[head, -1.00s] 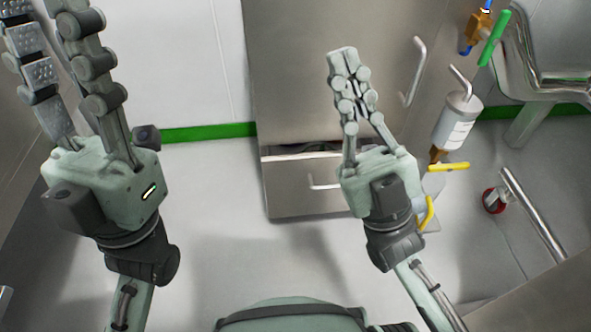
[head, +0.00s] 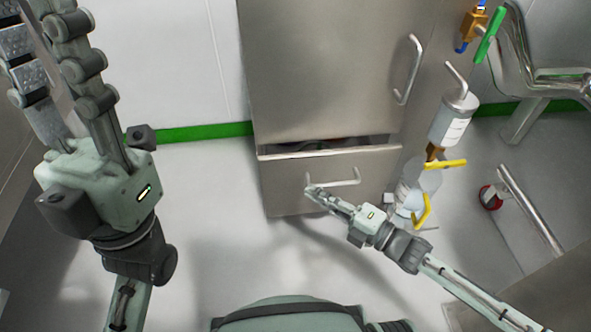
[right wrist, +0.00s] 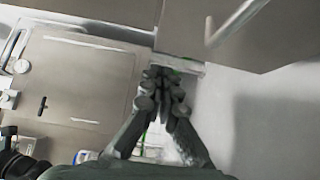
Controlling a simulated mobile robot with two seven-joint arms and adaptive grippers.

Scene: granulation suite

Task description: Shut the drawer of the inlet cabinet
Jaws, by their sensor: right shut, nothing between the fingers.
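The inlet cabinet (head: 320,70) is a steel unit with a door above and a drawer below. The drawer (head: 285,188) stands a little open; a dark gap (head: 335,144) shows above its front, with unclear contents inside. Its bar handle (head: 335,182) runs across the front. My right gripper (head: 312,190) is shut and empty, its tips in front of the drawer front, just below the handle's left end; contact cannot be told. The shut fingers also show in the right wrist view (right wrist: 163,72). My left gripper (head: 38,18) is open and empty, away at the left.
The cabinet door has a vertical handle (head: 409,70). To the right are a bottle with a bent pipe (head: 453,118), a yellow lever (head: 445,164), a clear vessel (head: 415,185) and steel piping (head: 535,85). The floor (head: 225,220) before the cabinet is clear.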

